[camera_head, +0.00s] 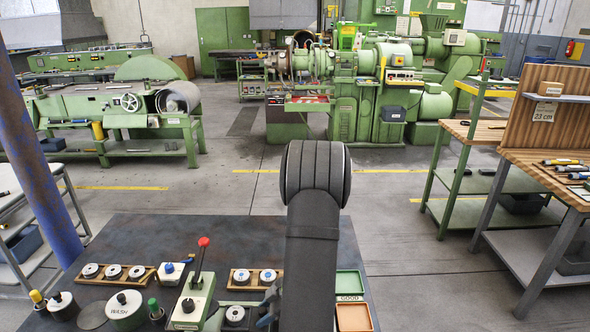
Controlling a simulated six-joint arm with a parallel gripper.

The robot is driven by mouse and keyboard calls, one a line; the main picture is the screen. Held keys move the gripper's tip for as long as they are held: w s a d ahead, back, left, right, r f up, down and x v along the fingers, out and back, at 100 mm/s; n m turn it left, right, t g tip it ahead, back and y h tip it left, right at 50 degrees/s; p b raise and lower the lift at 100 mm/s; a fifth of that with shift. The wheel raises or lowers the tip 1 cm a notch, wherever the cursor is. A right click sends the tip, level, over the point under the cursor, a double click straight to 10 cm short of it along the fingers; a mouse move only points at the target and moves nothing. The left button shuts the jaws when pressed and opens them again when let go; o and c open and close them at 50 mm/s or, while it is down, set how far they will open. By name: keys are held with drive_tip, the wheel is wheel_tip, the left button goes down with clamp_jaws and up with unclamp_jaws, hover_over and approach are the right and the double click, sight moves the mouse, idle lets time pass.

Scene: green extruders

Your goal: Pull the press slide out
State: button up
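A small green press (193,300) stands at the front of the dark table, left of my arm. It has a pale face with a black knob, and a lever topped by a red ball (203,242) that points up. I cannot make out the slide or how far in it is. My black arm crosses the middle of the view and hides what is behind it. A blue-grey part (269,303) beside the arm, just right of the press, may be my gripper. Its fingers are not clear, and I see no contact with the press.
Wooden racks with round pieces (114,272) lie left and right of the lever. A lidded jar (125,309) and small bottles stand at front left. A green tray (349,284) and an orange tray (354,317) lie right of my arm. The table's far part is clear.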

idle(0.6)
drive_tip(key=shift+r, duration=2.25)
drive_tip(key=shift+r, duration=0.15)
drive_tip(key=shift+r, duration=1.85)
drive_tip(key=shift+f, duration=0.1)
drive_tip(key=shift+f, duration=3.9)
